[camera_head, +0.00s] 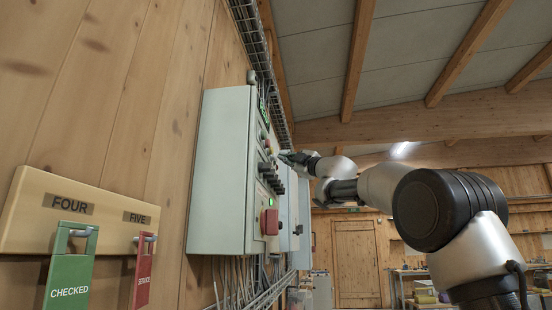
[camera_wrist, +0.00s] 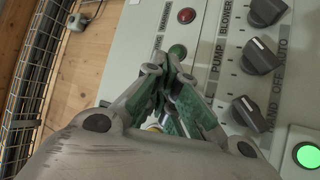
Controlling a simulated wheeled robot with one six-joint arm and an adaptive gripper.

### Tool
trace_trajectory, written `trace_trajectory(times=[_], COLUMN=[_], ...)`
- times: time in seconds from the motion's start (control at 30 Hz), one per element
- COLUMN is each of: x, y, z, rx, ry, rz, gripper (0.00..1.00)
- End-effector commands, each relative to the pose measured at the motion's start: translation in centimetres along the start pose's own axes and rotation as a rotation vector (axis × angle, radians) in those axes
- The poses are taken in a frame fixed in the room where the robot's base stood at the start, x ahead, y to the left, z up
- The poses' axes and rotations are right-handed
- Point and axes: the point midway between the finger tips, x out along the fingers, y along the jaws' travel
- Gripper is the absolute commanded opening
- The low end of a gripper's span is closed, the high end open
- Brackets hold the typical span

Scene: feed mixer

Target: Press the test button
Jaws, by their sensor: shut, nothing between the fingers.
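A grey control cabinet (camera_head: 221,165) hangs on the wooden wall in the head view, its front seen edge-on. My gripper (camera_head: 283,156) is shut and empty, at the cabinet's front. In the wrist view my gripper (camera_wrist: 172,72) covers part of the panel (camera_wrist: 208,50). Just beyond its fingertips is a dark green round piece (camera_wrist: 177,51), with a red one (camera_wrist: 186,15) farther up. I cannot tell whether the fingertips touch the panel. No readable label shows which piece is the test button. Something yellow (camera_wrist: 154,128) is mostly hidden below the fingers.
Black selector knobs (camera_wrist: 258,57) and a lit green button (camera_wrist: 306,155) stand to the right in the wrist view. A wire cable tray (camera_wrist: 38,75) runs at left. A red square control (camera_head: 269,221) sits low on the cabinet. Tags (camera_head: 71,270) hang at left.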

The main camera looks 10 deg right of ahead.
Motion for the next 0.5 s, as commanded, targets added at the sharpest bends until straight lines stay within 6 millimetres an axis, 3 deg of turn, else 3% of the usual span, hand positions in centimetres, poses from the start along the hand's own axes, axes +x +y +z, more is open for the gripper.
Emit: trace_trajectory(times=[0.5], x=[0.40], y=[-0.27], z=[-0.30], rx=[-0.001], ry=[0.000], rz=[0.000], gripper=[0.00])
